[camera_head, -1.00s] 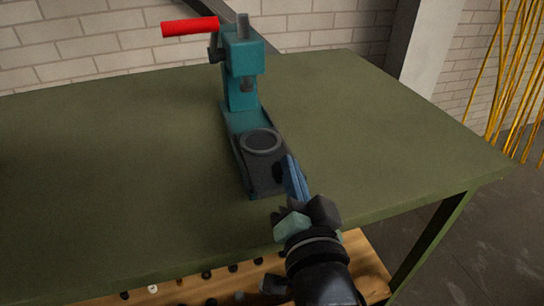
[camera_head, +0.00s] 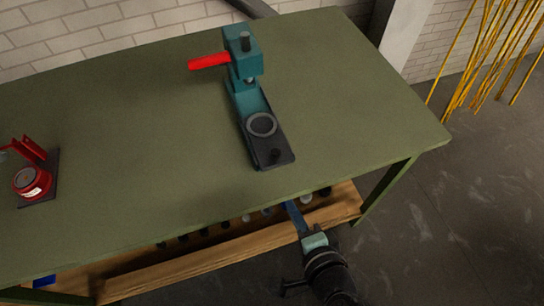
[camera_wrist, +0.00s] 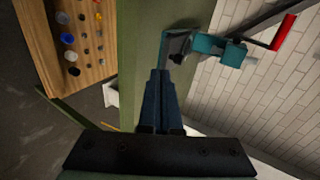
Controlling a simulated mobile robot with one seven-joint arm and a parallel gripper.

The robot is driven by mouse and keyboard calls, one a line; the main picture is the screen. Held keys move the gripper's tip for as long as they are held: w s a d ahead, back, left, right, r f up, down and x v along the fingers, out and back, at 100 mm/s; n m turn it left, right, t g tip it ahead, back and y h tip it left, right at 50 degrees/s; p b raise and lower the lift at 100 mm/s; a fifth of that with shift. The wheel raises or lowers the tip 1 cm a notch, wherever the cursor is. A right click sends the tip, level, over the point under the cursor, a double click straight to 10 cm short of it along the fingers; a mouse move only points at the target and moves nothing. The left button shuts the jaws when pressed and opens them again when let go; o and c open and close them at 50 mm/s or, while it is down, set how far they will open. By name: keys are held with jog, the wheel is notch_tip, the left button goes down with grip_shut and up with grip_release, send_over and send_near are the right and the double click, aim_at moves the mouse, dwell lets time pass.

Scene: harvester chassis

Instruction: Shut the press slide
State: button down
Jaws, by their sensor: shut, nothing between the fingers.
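The teal press (camera_head: 244,58) stands upright on the green table (camera_head: 160,110), with its red lever (camera_head: 209,61) pointing left. Its dark slide (camera_head: 270,148) reaches out from the press column toward the front edge, with a round ring (camera_head: 262,124) on it and a dark knob near its front end. The wrist view shows the press (camera_wrist: 220,49) and the slide (camera_wrist: 179,45) sideways, beyond my fingertips. My gripper (camera_head: 290,206) is shut and empty, in front of the table's front edge, apart from the slide; it also shows in the wrist view (camera_wrist: 159,74).
A red device (camera_head: 33,181) sits on the table's left side. Under the table is a wooden shelf (camera_head: 130,284) with several small round parts. Yellow rods (camera_head: 490,60) lean at the right. The tabletop around the press is clear.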

aim_at(255, 135)
jog(key=x, duration=0.2)
jog(key=p+x, duration=0.1)
jog(key=x, duration=0.5)
jog(key=shift+a+f, duration=0.2)
jog(key=shift+a, duration=0.1)
jog(key=w, duration=0.1)
jog(key=w+a+p, duration=0.1)
jog(key=w, duration=0.1)
jog(key=shift+w+f, duration=0.1)
jog(key=shift+w, duration=0.05)
jog(key=shift+w+a+f+p, duration=0.15)
jog(key=shift+w+p, duration=0.15)
jog(key=shift+w, duration=0.2)
jog(key=w+a, duration=0.1)
jog(key=w, duration=0.2)
jog(key=w+a+b, duration=0.1)
jog(key=w, duration=0.2)
jog(key=w+a+b, duration=0.1)
jog(key=w, duration=0.2)
jog(key=shift+w+a, duration=0.15)
jog(key=shift+w, duration=0.45)
jog(key=shift+r, duration=0.2)
